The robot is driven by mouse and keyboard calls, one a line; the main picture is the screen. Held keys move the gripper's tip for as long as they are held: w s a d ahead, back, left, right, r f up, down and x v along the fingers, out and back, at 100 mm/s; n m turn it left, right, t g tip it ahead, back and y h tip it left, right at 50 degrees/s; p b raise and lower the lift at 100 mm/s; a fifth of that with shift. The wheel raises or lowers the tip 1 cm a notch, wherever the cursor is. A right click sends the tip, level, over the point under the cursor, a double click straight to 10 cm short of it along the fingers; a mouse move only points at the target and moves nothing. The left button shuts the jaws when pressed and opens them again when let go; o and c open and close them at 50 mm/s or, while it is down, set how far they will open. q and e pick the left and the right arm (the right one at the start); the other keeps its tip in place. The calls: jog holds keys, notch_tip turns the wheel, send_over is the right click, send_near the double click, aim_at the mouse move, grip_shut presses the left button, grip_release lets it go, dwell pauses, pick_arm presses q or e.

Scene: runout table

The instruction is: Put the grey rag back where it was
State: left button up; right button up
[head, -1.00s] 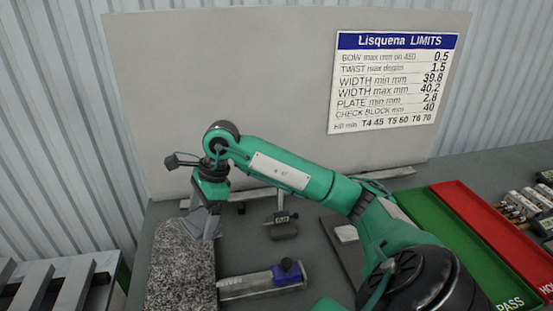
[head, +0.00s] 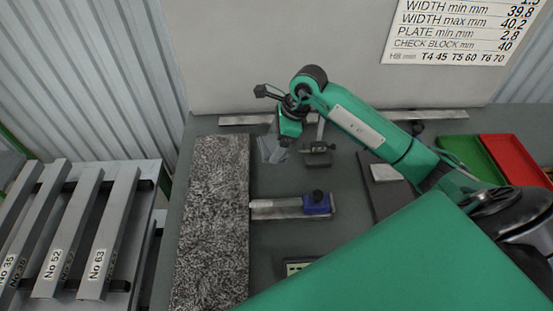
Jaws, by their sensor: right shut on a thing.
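My right gripper (head: 278,143) hangs at the far side of the grey table, just right of the speckled granite plate (head: 212,215). It is shut on a crumpled grey thing, which looks like the grey rag (head: 270,152). The rag hangs beneath the jaws, left of a small gauge on a stand (head: 317,150). I cannot tell whether the rag touches the table. My left gripper is out of view.
A steel bar with a blue block (head: 317,203) lies right of the granite. Green (head: 470,155) and red (head: 512,158) trays are at right. Numbered bars (head: 65,240) lie on a rack at left. My green arm part hides the lower right.

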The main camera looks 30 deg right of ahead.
jog(key=p, duration=0.1)
send_over(271, 172)
jog(key=d, duration=0.1)
jog(key=f, duration=0.6)
jog(key=shift+s+d, duration=0.1)
jog(key=shift+s, duration=0.15)
notch_tip(271, 172, down, 4)
jog(key=shift+f+p, duration=0.1)
jog(key=shift+p, duration=0.65)
jog(key=shift+f+b, duration=0.2)
jog(key=shift+b, duration=0.1)
jog(key=o, duration=0.8)
jog(key=shift+r, duration=0.1)
